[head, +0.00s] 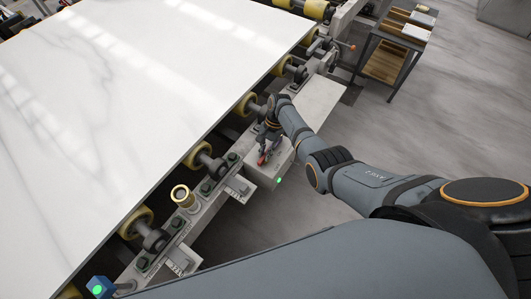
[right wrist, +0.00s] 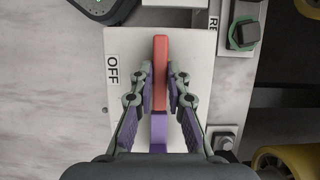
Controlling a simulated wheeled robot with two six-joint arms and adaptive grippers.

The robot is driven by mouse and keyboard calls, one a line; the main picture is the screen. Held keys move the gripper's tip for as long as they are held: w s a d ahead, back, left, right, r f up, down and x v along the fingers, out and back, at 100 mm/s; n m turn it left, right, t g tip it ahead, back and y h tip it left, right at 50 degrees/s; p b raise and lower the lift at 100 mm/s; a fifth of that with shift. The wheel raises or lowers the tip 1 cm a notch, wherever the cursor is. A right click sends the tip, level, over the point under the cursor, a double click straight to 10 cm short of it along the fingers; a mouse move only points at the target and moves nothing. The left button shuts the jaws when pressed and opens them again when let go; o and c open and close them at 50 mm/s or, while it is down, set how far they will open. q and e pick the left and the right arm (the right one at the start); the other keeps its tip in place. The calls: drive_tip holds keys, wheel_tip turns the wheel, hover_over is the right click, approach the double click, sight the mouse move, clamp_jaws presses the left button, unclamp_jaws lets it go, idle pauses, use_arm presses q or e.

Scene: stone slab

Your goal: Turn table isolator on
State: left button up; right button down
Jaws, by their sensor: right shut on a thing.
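The table isolator is a pale switch plate (right wrist: 128,115) with a red lever (right wrist: 160,62). The lever runs up the middle of the right wrist view, and a purple piece (right wrist: 159,132) is in line below it. An OFF label (right wrist: 112,69) is left of the lever. My right gripper (right wrist: 160,82) is shut on the red lever, one finger on each side. In the head view, my right gripper (head: 268,146) is at the isolator box (head: 264,178) on the table's edge, and partly hides the red lever (head: 262,160). My left gripper is not in view.
A large white stone slab (head: 120,90) lies on yellow rollers (head: 200,159) beside the isolator. A green light (head: 279,181) shows on the box. A blue box (head: 98,288) with a green light is at lower left. A side table (head: 385,62) stands at the back right.

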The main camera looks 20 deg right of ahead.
idle(0.4)
drive_tip(key=c, duration=1.3)
unclamp_jaws()
drive_tip(key=v, duration=1.2)
drive_tip(key=shift+d, duration=0.1)
